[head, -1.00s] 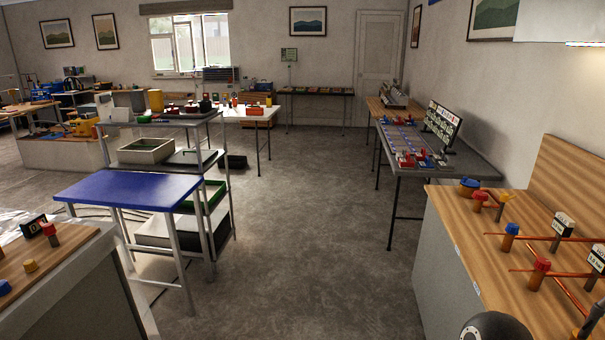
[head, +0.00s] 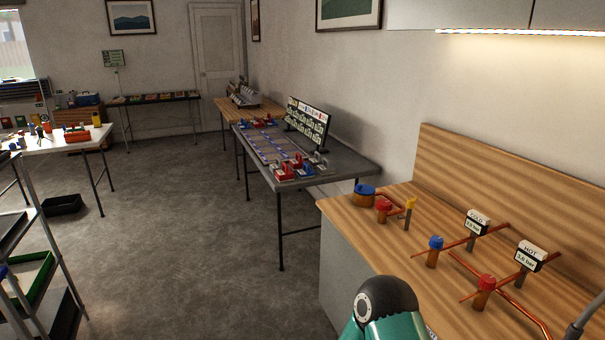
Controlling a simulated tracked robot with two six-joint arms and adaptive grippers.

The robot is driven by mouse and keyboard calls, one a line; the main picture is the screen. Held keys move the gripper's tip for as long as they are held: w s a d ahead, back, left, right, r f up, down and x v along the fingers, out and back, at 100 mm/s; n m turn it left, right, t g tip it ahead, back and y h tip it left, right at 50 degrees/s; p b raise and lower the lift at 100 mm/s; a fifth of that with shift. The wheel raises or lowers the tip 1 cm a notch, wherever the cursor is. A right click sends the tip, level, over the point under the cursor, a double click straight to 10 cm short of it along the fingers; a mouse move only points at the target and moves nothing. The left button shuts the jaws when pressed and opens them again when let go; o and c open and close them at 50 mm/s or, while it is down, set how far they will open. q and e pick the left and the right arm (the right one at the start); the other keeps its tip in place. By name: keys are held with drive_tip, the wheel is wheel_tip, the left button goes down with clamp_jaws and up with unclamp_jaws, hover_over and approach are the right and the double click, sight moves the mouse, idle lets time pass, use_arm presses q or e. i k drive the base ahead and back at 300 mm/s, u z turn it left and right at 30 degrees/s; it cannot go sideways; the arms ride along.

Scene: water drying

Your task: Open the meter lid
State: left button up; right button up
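A squat round fitting with a brown body and a blue top (head: 364,191) stands at the far left end of the wooden counter in the head view. It looks like the meter, and its blue top looks like a closed lid, but it is small and I cannot tell for sure. Neither gripper is in view. Only a teal and black part of my own arm shows at the bottom, in front of the counter.
On the wooden counter (head: 400,240), a red-capped fitting (head: 383,208) and a yellow-topped one (head: 410,206) stand close beside the round fitting. Copper pipes with a blue knob (head: 436,243), a red knob (head: 487,283) and COLD and HOT gauges lie nearer.

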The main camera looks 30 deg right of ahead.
sight(362, 189)
drive_tip(key=z, duration=0.2)
drive_tip(key=i, duration=1.35)
drive_tip(key=z, duration=0.6)
drive_tip(key=i, duration=1.4)
drive_tip(key=z, duration=0.35)
